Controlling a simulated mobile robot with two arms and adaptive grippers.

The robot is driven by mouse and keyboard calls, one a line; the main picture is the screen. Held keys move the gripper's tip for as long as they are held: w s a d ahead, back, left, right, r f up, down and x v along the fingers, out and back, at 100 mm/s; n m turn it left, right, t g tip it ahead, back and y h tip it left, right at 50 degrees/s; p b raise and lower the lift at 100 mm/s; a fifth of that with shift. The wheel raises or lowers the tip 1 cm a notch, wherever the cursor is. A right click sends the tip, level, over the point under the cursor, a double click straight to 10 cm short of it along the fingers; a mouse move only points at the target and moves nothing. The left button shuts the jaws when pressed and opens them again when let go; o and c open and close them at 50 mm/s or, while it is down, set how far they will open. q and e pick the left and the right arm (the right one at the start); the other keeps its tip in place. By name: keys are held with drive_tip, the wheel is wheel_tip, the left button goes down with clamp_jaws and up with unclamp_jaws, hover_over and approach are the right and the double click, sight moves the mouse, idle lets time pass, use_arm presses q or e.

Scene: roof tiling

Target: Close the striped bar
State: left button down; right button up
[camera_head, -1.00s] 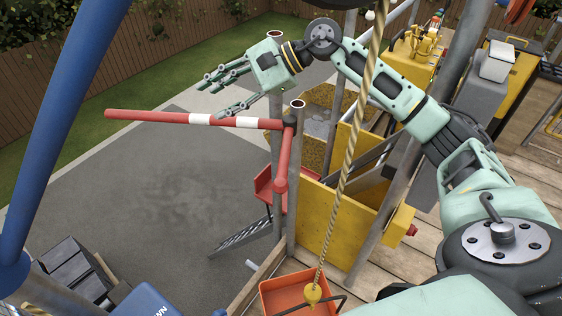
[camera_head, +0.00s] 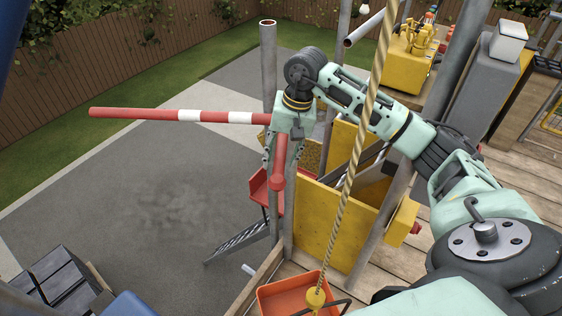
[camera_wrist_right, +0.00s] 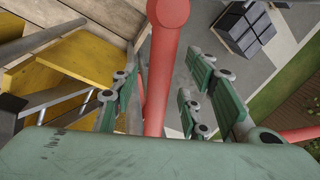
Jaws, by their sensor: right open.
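The red and white striped bar (camera_head: 205,117) points out to the left from a grey post in the head view, roughly level over the paved ground. A shorter red arm with a rounded end (camera_head: 278,181) comes off the same pivot toward me. My right gripper (camera_head: 280,158) is open and points down over this red arm near the pivot. In the right wrist view the red arm (camera_wrist_right: 158,75) runs between the open fingers, which appear apart from it. The pivot is hidden behind my gripper. My left gripper is out of view.
Grey posts (camera_head: 269,60) stand close to my right gripper. A yellow panel (camera_head: 330,225) is below right. A rope (camera_head: 352,160) hangs in front, with an orange bucket (camera_head: 285,296) at its foot. Open paved ground (camera_head: 150,190) lies left.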

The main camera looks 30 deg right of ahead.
drive_tip(key=shift+a+f, duration=0.1)
drive_tip(key=shift+f, duration=0.45)
clamp_jaws()
